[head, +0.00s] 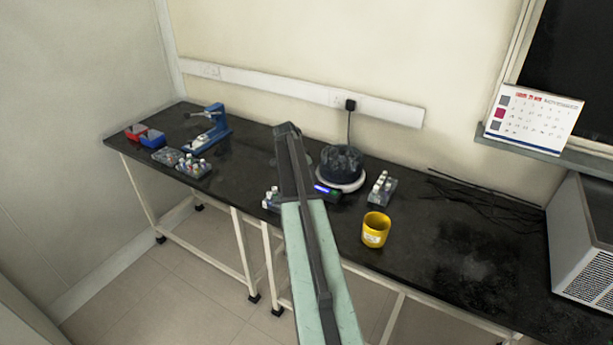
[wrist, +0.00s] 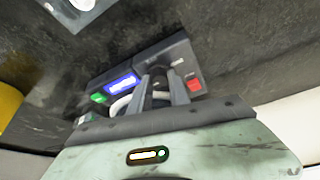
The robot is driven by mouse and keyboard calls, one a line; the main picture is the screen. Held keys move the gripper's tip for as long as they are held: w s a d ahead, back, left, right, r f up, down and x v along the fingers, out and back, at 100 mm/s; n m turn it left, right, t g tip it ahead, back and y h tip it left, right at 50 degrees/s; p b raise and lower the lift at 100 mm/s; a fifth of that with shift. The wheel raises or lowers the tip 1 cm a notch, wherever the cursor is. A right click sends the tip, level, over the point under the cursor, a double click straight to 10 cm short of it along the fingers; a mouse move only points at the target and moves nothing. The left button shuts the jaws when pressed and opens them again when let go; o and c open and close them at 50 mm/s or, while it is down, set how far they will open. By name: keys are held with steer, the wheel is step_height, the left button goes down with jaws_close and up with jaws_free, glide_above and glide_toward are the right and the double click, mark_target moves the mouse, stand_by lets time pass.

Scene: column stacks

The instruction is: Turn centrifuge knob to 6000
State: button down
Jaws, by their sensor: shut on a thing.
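The centrifuge (head: 342,163) is a dark round drum on a white ring base on the black bench, with its control panel in front. The panel's lit blue display (head: 321,188) also shows in the wrist view (wrist: 122,83), too blurred to read. In that view my gripper (wrist: 160,80) is at the panel, between the display and a red switch (wrist: 194,84). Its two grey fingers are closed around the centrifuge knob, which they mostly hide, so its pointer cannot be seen. A green button (wrist: 100,97) sits beside the display. In the head view my arm hides the gripper.
A yellow cup (head: 375,230) and a vial rack (head: 381,188) stand right of the centrifuge. Another vial rack (head: 271,198) is left of my arm. A blue device (head: 208,130) and more racks are at the far left. Black cables (head: 480,200) lie at the right.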

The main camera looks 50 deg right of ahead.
steer(key=c, duration=1.2)
jaws_free()
steer(key=shift+a, duration=0.1)
steer(key=shift+c, duration=0.2)
steer(key=shift+r, duration=0.1)
steer(key=p+v, duration=0.7)
steer(key=shift+r, duration=0.2)
steer(key=shift+a, duration=0.15)
